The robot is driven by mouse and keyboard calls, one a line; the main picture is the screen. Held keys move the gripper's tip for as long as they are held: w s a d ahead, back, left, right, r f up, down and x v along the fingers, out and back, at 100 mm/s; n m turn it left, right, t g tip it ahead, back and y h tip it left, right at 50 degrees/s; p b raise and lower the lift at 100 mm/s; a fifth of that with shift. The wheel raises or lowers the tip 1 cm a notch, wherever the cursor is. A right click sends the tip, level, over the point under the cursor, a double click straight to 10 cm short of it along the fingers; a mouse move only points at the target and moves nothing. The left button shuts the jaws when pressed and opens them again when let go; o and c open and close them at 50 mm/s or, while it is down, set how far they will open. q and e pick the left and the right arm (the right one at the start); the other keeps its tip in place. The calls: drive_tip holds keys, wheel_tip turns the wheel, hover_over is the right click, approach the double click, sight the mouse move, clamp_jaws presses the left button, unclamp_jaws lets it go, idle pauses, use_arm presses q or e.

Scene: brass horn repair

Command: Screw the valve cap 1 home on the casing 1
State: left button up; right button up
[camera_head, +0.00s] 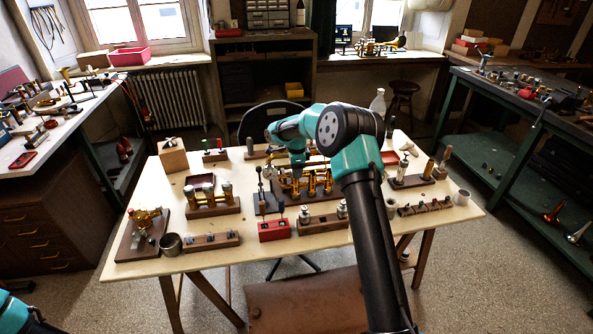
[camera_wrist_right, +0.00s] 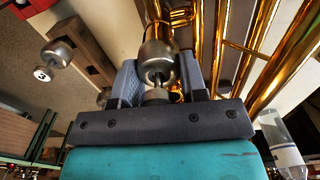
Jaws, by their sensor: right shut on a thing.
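In the head view my right gripper (camera_head: 296,183) is at the brass horn's valve casings (camera_head: 318,184), mid-table. In the right wrist view my right gripper (camera_wrist_right: 158,82) is shut on a silver valve cap (camera_wrist_right: 157,58) with a stem and button. Brass tubing (camera_wrist_right: 198,40) rises just beyond the cap. The cap appears in line with a brass tube behind it; I cannot tell whether it is seated on casing 1, as the joint is hidden. My left gripper is out of view.
Similar silver caps stand on a wooden block (camera_head: 322,224) in front of the horn. A red block (camera_head: 273,231) stands left of it. Wooden stands with brass parts (camera_head: 212,207) and a metal cup (camera_head: 170,244) are further left. The front table edge is mostly clear.

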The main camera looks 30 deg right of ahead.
drive_tip(key=shift+c, duration=1.2)
drive_tip(key=m, duration=0.5)
drive_tip(key=shift+s+a, duration=0.1)
drive_tip(key=m, duration=0.5)
drive_tip(key=shift+s+a, duration=0.1)
drive_tip(key=o, duration=1.1)
drive_tip(key=shift+r, duration=0.1)
